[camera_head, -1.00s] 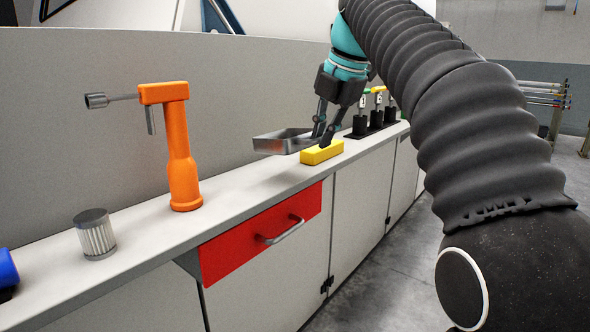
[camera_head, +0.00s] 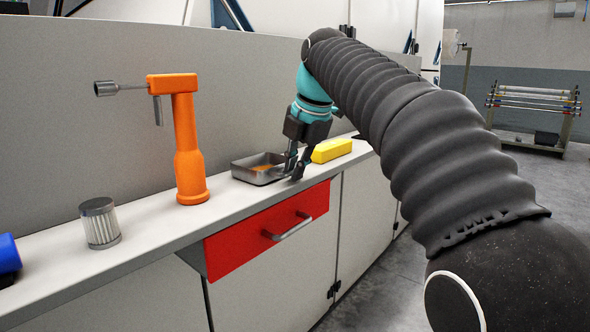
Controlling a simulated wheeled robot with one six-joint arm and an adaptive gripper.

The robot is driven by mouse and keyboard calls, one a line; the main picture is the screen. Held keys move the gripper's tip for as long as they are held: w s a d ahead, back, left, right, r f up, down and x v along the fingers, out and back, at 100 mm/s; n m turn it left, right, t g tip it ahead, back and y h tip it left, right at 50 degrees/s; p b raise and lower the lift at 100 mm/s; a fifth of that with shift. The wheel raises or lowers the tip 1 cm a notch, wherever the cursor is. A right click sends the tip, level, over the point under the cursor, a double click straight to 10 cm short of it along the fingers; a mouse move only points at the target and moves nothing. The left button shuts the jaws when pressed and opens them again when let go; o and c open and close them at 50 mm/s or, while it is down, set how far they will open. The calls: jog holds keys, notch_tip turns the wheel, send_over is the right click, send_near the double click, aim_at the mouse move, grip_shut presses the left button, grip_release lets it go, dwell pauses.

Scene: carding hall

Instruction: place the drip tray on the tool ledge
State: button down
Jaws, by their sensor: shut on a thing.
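The drip tray (camera_head: 243,172) is a shallow grey metal tray with an orange-brown patch inside. It is at the tool ledge (camera_head: 150,225), the long pale top of the cabinets, between the orange tool and the yellow block. It looks level and at or very close to the ledge surface; I cannot tell if it touches. My gripper (camera_head: 294,174) points down at the tray's right end and is shut on its rim. The fingers hide part of that end.
An orange power tool (camera_head: 188,150) stands left of the tray. A ribbed metal filter (camera_head: 100,223) and a blue object (camera_head: 8,255) are further left. A yellow block (camera_head: 331,150) lies close to the right of my gripper. A red drawer (camera_head: 265,232) is below the ledge.

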jog(key=c, duration=1.3)
grip_release()
jog(key=shift+o, duration=0.2)
jog(key=shift+r, duration=0.15)
jog(key=p+v, duration=0.3)
jog(key=v, duration=0.8)
jog(key=shift+s+r+p, duration=0.15)
jog(key=shift+r+p, duration=0.2)
jog(key=shift+p, duration=0.05)
jog(key=shift+d, duration=0.15)
